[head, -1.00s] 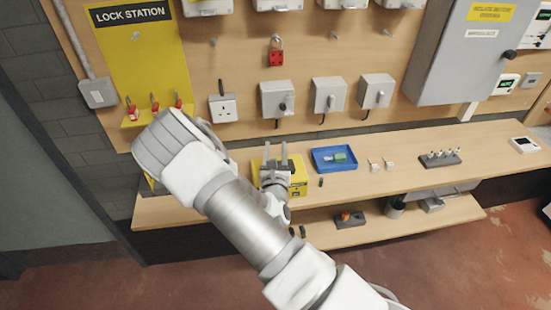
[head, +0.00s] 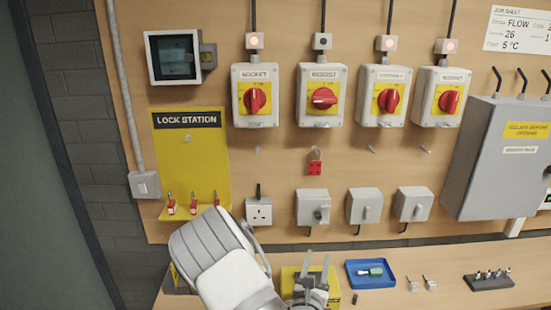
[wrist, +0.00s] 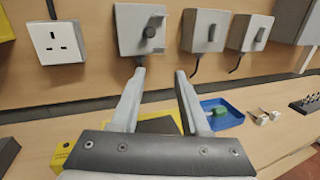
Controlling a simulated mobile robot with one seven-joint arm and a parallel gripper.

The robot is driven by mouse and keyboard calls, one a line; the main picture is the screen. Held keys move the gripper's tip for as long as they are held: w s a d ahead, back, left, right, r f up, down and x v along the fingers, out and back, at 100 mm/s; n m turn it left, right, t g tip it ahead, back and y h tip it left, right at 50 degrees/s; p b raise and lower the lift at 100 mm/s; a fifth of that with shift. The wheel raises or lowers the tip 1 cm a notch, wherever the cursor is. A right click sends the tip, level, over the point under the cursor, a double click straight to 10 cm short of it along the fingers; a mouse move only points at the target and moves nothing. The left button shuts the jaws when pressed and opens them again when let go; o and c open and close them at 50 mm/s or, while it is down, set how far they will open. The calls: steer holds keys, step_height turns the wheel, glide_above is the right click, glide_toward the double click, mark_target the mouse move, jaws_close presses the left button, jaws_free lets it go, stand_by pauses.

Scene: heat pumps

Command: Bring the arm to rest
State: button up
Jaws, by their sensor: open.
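My gripper (head: 317,271) is open and empty in the head view, low in the picture over the bench, in front of a yellow box. In the wrist view its two fingers (wrist: 160,84) stand apart with nothing between them, pointing at the board below the grey switch boxes. My white arm (head: 235,275) comes up from the bottom edge, and its lower links are out of view. The yellow box (head: 288,284) is partly hidden behind the gripper.
The wooden bench (head: 425,265) holds a blue tray (head: 350,283) with a green item and a dark rack (head: 490,281). The board carries isolators with red knobs (head: 255,98), a hanging red padlock (head: 314,167), a lock station (head: 190,150), a socket (head: 259,211) and a grey cabinet (head: 490,165).

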steer(key=s+d+r+m+g+h, duration=1)
steer(key=d+r+m, duration=0.1)
steer(key=d+m, duration=0.45)
steer(key=s+d+r+m+g+y+b, duration=0.1)
steer(key=s+m+g+y, duration=0.1)
steer(key=s+m+g, duration=0.5)
steer(key=s+a+m+y+b, duration=0.1)
steer(key=s+a+m+y, duration=0.35)
steer(key=s+y, duration=0.35)
steer(key=s+a+r+m+t+y, duration=0.4)
steer(key=a+r+t+y, duration=0.1)
steer(key=a, duration=0.5)
steer(key=shift+a+r+m+y+b, duration=0.3)
steer(key=shift+a+r+m+b, duration=0.15)
steer(key=shift+r, duration=0.4)
steer(key=shift+s, duration=0.15)
